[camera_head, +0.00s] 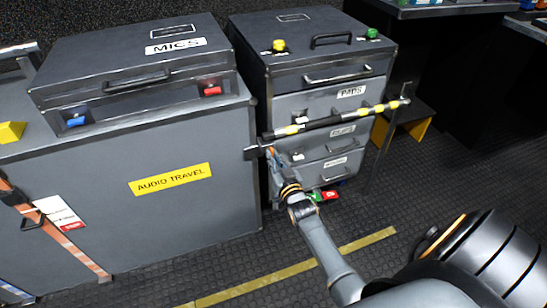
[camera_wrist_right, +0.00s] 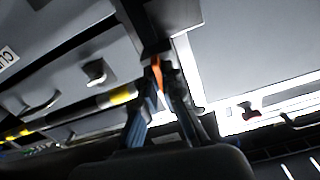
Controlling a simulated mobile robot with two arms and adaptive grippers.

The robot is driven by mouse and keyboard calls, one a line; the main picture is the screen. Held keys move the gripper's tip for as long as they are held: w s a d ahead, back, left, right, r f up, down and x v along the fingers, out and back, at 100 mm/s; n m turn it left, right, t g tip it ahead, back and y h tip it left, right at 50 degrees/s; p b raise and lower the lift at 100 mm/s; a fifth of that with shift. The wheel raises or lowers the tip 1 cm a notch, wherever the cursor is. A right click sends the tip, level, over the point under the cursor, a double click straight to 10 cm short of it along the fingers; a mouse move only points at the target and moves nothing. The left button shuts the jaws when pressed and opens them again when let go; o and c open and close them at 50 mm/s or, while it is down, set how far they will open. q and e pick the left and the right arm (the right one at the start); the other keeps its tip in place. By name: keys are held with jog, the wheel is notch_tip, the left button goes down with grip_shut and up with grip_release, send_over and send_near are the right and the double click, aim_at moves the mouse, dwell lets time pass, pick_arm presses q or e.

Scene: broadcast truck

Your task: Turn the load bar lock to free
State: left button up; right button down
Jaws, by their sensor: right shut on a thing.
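The load bar (camera_head: 325,123), dark with yellow bands, runs across the front of the grey drawer cabinet. Its left end reaches the corner of the neighbouring case. My right gripper (camera_head: 271,151) is at that left end, shut on what appears to be the load bar lock. In the right wrist view the fingers (camera_wrist_right: 160,82) close around a small part with orange showing between them, below a dark bracket (camera_wrist_right: 150,25). The bar (camera_wrist_right: 80,114) runs off to the left there. The fingers hide most of the lock, so its setting cannot be read. My left gripper is not in view.
The cabinet (camera_head: 290,85) has several drawers with protruding handles behind the bar. The AUDIO TRAVEL case (camera_head: 110,225) stands left, carrying the MICS case (camera_head: 130,65). A green and red piece (camera_head: 323,196) is low by the cabinet. Floor (camera_head: 440,180) to the right is clear.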

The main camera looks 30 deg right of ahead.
jog(key=shift+w+r, duration=0.15)
jog(key=shift+r, duration=0.1)
jog(key=c, duration=1.5)
grip_release()
jog(key=shift+f, duration=0.15)
jog(key=shift+f, duration=0.1)
jog(key=v, duration=1.2)
